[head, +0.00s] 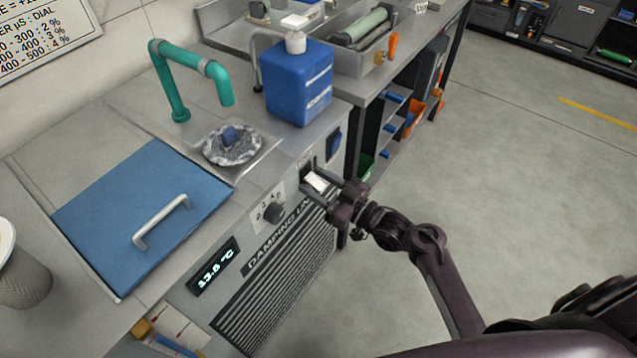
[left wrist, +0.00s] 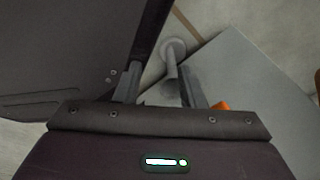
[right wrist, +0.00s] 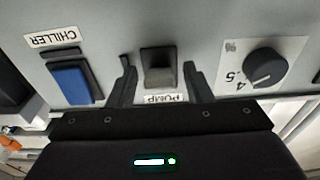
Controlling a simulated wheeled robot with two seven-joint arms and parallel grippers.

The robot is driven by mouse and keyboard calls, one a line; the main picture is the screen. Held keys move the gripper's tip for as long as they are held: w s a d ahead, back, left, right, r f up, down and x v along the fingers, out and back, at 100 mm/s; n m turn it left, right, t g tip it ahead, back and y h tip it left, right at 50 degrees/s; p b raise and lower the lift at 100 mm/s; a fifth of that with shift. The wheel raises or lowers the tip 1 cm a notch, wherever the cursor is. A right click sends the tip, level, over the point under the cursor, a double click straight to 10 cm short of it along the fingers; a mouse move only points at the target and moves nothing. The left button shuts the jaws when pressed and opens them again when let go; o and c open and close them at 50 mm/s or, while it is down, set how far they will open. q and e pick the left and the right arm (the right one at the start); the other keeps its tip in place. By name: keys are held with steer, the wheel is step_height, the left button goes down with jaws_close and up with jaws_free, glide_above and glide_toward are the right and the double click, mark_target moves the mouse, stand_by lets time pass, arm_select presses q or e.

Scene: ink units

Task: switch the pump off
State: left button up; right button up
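The pump switch (right wrist: 158,66) is a rocker in a dark frame on the grey front panel, beside its PUMP label (right wrist: 165,98), which reads upside down in the right wrist view. In the head view the rocker (head: 315,181) looks pale. My right gripper (head: 319,184) is open in front of it, one finger on either side, with nothing held. I cannot tell whether the fingers touch the panel or which way the rocker is tipped. My left gripper (left wrist: 160,88) is open and empty in the left wrist view, and does not show in the head view.
A blue CHILLER switch (right wrist: 72,82) and a numbered dial (right wrist: 266,68) flank the pump switch. A temperature display (head: 213,267) sits lower on the panel. On the counter are a blue lid (head: 120,215), a green tap (head: 190,62) and a blue jug (head: 299,85).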

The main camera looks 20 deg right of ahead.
arm_select(q)
steer(key=shift+w+d+r, duration=0.1)
steer(key=shift+w+d, duration=0.05)
steer(key=shift+w, duration=0.55)
arm_select(e)
steer(key=r+v, duration=0.1)
steer(key=v, duration=0.6)
steer(key=shift+s+d+f, duration=0.25)
steer(key=shift+s+f, duration=0.05)
steer(key=shift+f, duration=0.2)
arm_select(q)
steer(key=shift+s, duration=0.25)
